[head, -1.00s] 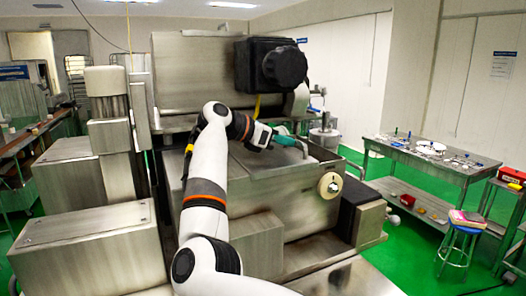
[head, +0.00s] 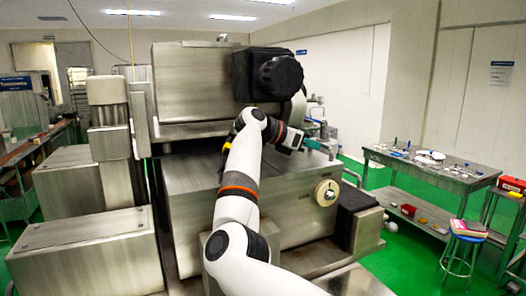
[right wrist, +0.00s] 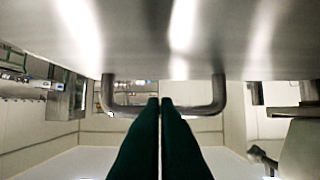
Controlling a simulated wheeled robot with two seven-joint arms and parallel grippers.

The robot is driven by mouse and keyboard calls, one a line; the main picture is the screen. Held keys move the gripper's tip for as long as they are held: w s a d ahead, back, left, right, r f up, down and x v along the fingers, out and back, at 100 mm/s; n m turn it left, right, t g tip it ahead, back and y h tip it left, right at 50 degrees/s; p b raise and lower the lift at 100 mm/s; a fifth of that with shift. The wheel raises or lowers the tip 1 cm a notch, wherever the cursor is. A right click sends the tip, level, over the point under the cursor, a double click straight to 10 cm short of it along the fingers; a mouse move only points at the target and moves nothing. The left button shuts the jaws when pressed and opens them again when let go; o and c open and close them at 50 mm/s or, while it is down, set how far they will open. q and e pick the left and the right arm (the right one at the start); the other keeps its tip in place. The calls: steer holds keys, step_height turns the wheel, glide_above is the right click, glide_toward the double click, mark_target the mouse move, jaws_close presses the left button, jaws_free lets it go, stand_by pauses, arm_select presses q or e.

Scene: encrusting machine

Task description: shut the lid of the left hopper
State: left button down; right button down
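The steel hopper housing (head: 235,205) of the machine stands in the middle of the head view. My right arm reaches over it, and my right gripper (head: 308,146) is at the far right of its top. In the right wrist view a broad steel plate, seemingly the lid (right wrist: 215,40), fills the top, with a U-shaped handle (right wrist: 207,110) on its edge. The green fingers of my right gripper (right wrist: 160,101) are together, their tips overlapping the handle's bar in the picture; contact is not clear. My arm hides part of the hopper top. My left gripper is not in view.
A black round-faced unit (head: 281,75) juts out above the hopper, close to my right arm. Steel boxes (head: 85,245) stand at left. A steel table (head: 440,176) with small items and a blue stool (head: 467,228) are at right, with green floor between.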

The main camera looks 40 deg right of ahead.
steer(key=shift+w+a, duration=0.1)
steer(key=shift+a, duration=0.1)
steer(key=b+v, duration=0.3)
steer(key=v, duration=0.7)
steer(key=shift+w+a+r+b, duration=0.1)
steer(key=shift+a+r+b, duration=0.15)
steer(key=shift+a+b, duration=0.1)
steer(key=shift+a+r, duration=0.15)
steer(key=shift+a, duration=0.2)
steer(key=shift+w, duration=0.1)
